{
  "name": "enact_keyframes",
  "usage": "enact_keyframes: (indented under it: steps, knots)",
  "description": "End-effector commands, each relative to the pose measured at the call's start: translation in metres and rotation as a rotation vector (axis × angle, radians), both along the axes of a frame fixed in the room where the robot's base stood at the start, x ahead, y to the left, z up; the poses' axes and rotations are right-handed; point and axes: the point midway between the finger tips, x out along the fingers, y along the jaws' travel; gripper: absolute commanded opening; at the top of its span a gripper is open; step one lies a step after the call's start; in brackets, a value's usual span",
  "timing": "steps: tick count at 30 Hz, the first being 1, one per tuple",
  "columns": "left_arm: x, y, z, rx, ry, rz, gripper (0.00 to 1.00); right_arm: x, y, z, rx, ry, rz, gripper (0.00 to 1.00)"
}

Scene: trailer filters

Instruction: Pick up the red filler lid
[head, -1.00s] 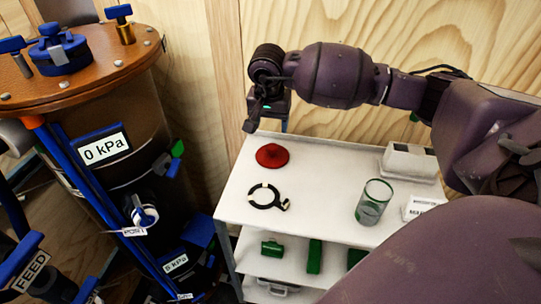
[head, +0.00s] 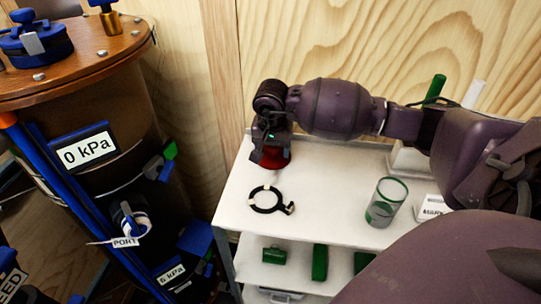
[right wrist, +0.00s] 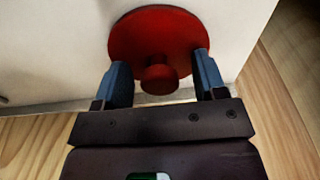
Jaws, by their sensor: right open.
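The red filler lid (head: 273,158) lies on the white top of the cart, near its back left. My right gripper (head: 268,150) is above it in the head view and hides part of it. In the right wrist view the lid (right wrist: 157,45) is a red disc with a round knob (right wrist: 159,76). The right gripper's two blue fingers (right wrist: 160,80) are open, one on each side of the knob. I cannot tell whether they touch the lid. My left gripper is not in view.
A black ring clamp (head: 268,200) lies on the cart top (head: 325,200) in front of the lid. A glass beaker (head: 385,202) and a white label card (head: 432,207) are at the right. A wooden wall is close behind, and a brown tank (head: 100,90) stands left.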

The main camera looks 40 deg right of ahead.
Motion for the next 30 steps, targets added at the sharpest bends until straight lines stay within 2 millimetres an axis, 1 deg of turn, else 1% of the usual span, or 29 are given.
enact_keyframes:
  steps: [4, 5, 15, 23, 26, 29, 30]
  knots:
    - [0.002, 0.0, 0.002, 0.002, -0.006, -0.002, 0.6, 0.001, 0.0, 0.003, 0.0, -0.004, -0.001, 0.65]
    - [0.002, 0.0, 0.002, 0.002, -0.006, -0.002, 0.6, 0.001, 0.0, 0.003, 0.0, -0.004, -0.001, 0.63]
    - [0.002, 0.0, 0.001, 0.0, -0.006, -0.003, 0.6, 0.0, 0.0, 0.003, 0.0, -0.003, 0.0, 0.11]
    - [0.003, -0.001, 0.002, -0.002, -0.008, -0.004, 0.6, 0.0, 0.0, 0.005, 0.0, -0.004, -0.001, 0.11]
    - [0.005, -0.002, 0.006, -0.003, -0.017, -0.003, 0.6, 0.0, -0.001, 0.013, 0.0, -0.007, -0.002, 0.11]
    - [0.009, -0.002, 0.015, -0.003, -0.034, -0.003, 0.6, -0.002, -0.002, 0.029, -0.001, -0.013, -0.006, 0.11]
    - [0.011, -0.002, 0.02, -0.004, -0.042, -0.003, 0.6, -0.003, -0.004, 0.038, -0.002, -0.015, -0.008, 0.11]
